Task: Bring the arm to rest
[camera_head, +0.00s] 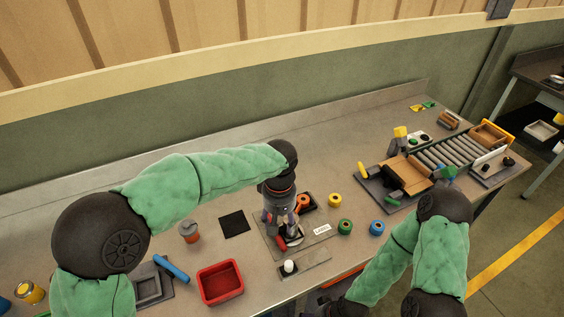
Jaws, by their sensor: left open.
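My left arm reaches in from the left over the bench (205,215). My left gripper (287,232) points down over a grey plate (268,246) with small parts on it. It is open, and its fingers partly hide what lies under them, including a small red part (281,244). The fingers of my right gripper cannot be made out.
A red tray (220,283), black mat (234,223), red-topped jar (189,232) and blue cylinder (171,268) lie left of the plate. Yellow (335,200), green (345,226) and blue (377,228) rolls stand right. An open cardboard box (407,171) sits by the conveyor. The back left bench is clear.

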